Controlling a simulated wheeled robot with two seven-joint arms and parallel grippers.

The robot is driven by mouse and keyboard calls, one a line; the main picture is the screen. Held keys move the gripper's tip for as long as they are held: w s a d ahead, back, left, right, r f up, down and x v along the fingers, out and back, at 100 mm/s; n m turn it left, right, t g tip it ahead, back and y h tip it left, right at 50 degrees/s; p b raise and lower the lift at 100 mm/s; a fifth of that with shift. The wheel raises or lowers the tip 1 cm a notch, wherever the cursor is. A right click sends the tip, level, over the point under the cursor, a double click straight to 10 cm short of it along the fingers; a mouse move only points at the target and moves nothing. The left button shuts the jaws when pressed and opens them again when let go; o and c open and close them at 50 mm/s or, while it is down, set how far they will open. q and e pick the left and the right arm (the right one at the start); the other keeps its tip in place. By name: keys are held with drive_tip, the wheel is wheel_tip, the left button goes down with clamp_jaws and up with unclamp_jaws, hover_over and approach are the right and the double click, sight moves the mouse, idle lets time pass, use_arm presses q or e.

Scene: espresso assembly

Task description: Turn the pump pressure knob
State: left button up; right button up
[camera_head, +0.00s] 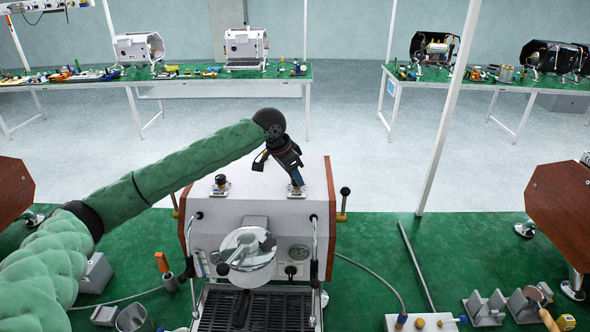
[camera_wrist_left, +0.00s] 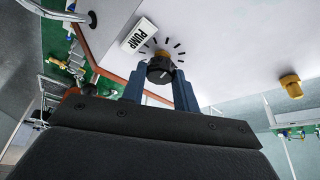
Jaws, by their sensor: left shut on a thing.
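The espresso machine (camera_head: 260,215) stands on the green table, its white top facing up. The pump pressure knob (camera_wrist_left: 160,70) is black with a white pointer line, beside a PUMP label (camera_wrist_left: 139,33) and a ring of black tick marks. My left gripper (camera_wrist_left: 160,85) has its two blue fingers on either side of the knob, shut on it. In the head view, my left gripper (camera_head: 296,184) points down at the right part of the machine's top and hides the knob. A second knob (camera_head: 221,183) sits on the left part of the top. My right gripper is not in view.
A round metal part (camera_head: 248,249) and a gauge (camera_head: 299,253) are on the machine's front. A black-knobbed lever (camera_head: 345,203) stands beside its right side. Wood-panelled machines flank the table, with one at the right (camera_head: 562,205). A brass fitting (camera_wrist_left: 291,86) rises from the top.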

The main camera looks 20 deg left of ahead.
use_arm(q)
drive_tip(key=m, duration=0.1)
drive_tip(key=m+g+p, duration=0.1)
drive_tip(key=shift+w+r+m+h, duration=0.1)
drive_tip(key=shift+r+m+h, duration=0.1)
drive_tip(key=shift+m+h, duration=0.2)
drive_tip(key=shift+w+a+m+g+p, duration=0.1)
drive_tip(key=shift+m+g+p, duration=0.25)
drive_tip(key=shift+m, duration=0.55)
drive_tip(key=shift+m+g, duration=0.35)
drive_tip(key=shift+m, duration=0.75)
drive_tip(key=shift+w+m+g+h, duration=0.1)
drive_tip(key=shift+m+g+h, duration=0.2)
drive_tip(key=shift+m, duration=0.6)
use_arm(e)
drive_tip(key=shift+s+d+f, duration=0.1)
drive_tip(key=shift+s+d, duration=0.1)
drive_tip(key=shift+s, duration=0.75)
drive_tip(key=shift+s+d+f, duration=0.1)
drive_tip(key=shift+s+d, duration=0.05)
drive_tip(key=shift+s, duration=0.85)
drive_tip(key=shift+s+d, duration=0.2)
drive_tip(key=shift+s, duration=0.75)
use_arm(q)
drive_tip(key=o, duration=1)
drive_tip(key=shift+f, duration=0.1)
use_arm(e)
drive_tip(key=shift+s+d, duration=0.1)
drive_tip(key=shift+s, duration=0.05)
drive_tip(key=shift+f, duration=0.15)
